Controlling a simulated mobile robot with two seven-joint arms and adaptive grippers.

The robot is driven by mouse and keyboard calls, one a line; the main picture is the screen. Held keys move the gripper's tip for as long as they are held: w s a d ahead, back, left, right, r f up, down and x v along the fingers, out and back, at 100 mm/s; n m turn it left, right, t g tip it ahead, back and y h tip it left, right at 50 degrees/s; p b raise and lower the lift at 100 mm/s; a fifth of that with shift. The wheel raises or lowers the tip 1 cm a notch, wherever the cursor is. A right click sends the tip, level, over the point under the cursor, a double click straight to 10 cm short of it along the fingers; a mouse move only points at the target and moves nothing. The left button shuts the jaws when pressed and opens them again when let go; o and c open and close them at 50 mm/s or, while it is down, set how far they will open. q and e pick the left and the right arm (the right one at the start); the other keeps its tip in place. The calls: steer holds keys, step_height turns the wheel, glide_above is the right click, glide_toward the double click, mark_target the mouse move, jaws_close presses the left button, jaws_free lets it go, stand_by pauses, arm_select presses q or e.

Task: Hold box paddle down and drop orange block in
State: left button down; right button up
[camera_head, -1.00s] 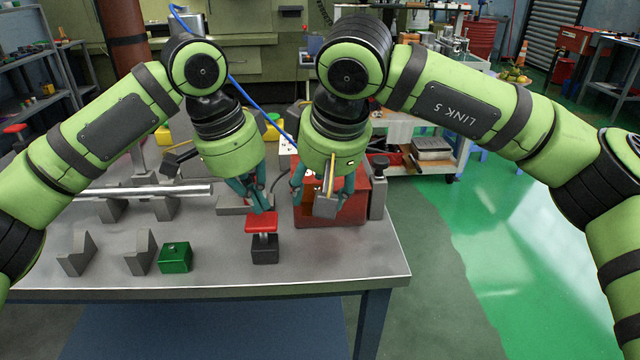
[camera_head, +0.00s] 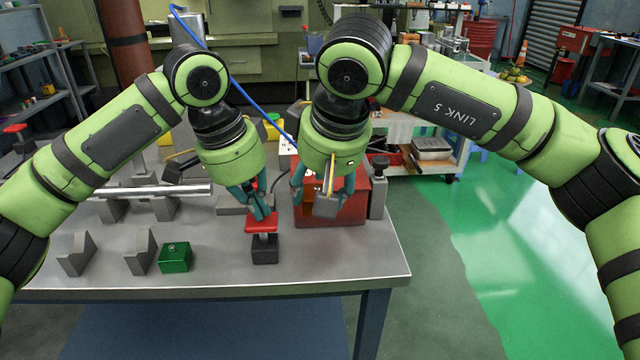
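A red paddle (camera_head: 262,223) on a dark base (camera_head: 265,250) stands near the front of the bench. My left gripper (camera_head: 262,212) is directly over it, its fingertips close together and seeming to touch the red top. A red box (camera_head: 320,218) stands to the right. My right gripper (camera_head: 324,192) is over the box, its fingers spread to either side. Between or in front of them show a grey piece (camera_head: 327,207) and a thin orange-yellow strip (camera_head: 330,174). I cannot tell whether the strip is the orange block or whether the fingers grip it. The box's inside is hidden.
A green block (camera_head: 175,257) and grey angled blocks (camera_head: 140,253) sit on the bench's left side, before a metal bar (camera_head: 150,190). A grey post (camera_head: 379,190) stands at the box's right. The bench top (camera_head: 340,262) is clear in front of the box.

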mark_target(260, 224)
arm_select(q)
steer(key=shift+f, duration=0.1)
steer(key=shift+f, duration=0.6)
steer(key=shift+s+f, duration=0.1)
steer(key=shift+f, duration=1.25)
arm_select(e)
steer(key=shift+w+f, duration=0.1)
steer(key=shift+w, duration=5.85)
steer(key=shift+f, duration=0.15)
